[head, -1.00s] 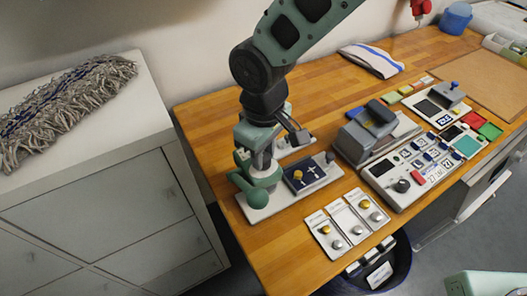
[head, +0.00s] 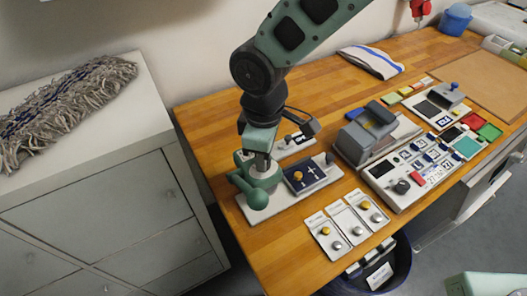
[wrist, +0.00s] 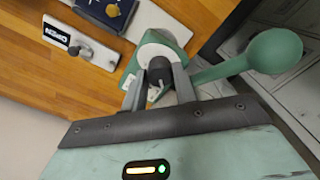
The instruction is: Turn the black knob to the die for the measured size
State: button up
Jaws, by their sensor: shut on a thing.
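The black knob (wrist: 160,70) sits on a round white-and-green head (wrist: 152,50) in the wrist view. My gripper (wrist: 158,82) is shut on the knob, with one finger on each side. The green press (head: 258,180) stands on a white base (head: 262,212) at the table's left, and my gripper (head: 258,158) reaches down onto it from above. Its green lever ends in a ball, which shows at the right of the wrist view (wrist: 275,51). The knob is hidden in the head view, and I cannot read any die marking around it.
A dark blue plate with a brass knob (head: 298,176) is just right of the press. Three white cards with brass and silver studs (head: 346,222) lie in front. A grey machine (head: 365,142) and a button panel (head: 408,180) stand further right. A small labelled plate (wrist: 82,44) lies nearby.

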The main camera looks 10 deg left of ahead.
jog(key=o, duration=1)
jog(key=shift+c, duration=0.2)
notch_tip(320, 180, up, 18)
jog(key=b, duration=0.3)
jog(key=shift+f+b, duration=0.25)
jog(key=shift+b, duration=0.05)
jog(key=shift+f, duration=0.1)
jog(key=s+d+f+m+b, duration=0.1)
jog(key=s+d+f+m, duration=0.3)
jog(key=d, duration=0.5)
jog(key=s+d+f+m+b, duration=0.2)
jog(key=s+d+f+m, duration=0.2)
jog(key=s+d+f, duration=0.5)
jog(key=shift+d+f+m+y, duration=0.2)
jog(key=shift+d+m+y, duration=0.1)
jog(key=shift+d+m, duration=0.1)
